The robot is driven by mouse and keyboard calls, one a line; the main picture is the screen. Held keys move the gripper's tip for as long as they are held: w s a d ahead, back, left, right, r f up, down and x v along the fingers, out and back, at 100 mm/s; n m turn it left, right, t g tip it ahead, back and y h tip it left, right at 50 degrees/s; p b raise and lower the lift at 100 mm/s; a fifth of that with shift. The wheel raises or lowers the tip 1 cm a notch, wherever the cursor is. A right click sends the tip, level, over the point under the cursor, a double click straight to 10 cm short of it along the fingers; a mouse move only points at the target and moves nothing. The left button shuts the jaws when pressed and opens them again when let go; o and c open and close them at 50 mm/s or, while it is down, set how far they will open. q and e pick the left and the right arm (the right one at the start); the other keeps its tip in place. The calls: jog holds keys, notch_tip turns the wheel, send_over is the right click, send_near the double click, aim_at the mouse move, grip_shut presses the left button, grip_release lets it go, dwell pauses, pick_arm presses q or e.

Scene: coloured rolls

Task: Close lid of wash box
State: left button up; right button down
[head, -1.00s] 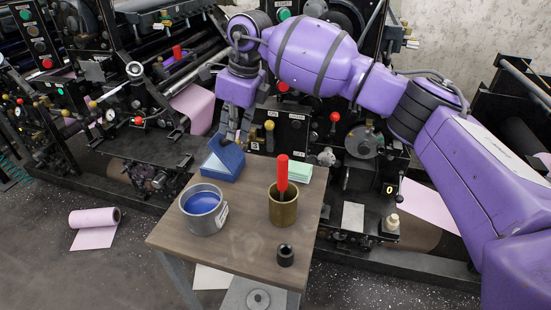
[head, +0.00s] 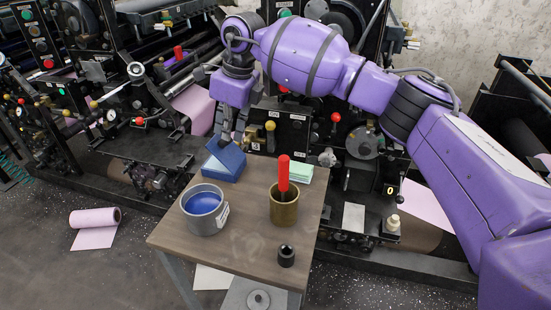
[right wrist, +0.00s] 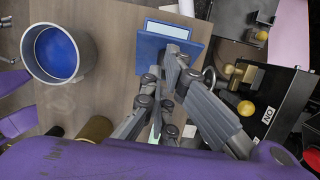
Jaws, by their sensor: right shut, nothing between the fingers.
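The wash box (head: 228,172) is a small blue box with a pale patch on its left part, at the back left of the wooden table. A blue panel at its back stands tilted; I cannot tell exactly how far the lid is open. In the right wrist view the blue box (right wrist: 150,58) lies just beyond the fingertips, partly hidden by them. My right gripper (head: 227,138) reaches down to the back edge of the box. Its fingers (right wrist: 172,62) are shut and empty, at or very near the blue panel; contact is unclear. My left gripper is not in view.
On the wooden table (head: 240,245), a grey can of blue liquid (head: 204,222) stands in front of the box. A brass cup (head: 283,213) holds a red-handled tool (head: 283,172). Machinery stands close behind.

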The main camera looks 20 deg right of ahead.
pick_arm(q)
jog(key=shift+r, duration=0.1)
pick_arm(e)
jog(key=shift+r, duration=0.15)
dwell(0.4)
jog(key=shift+r+p, duration=0.35)
jog(key=shift+r, duration=0.35)
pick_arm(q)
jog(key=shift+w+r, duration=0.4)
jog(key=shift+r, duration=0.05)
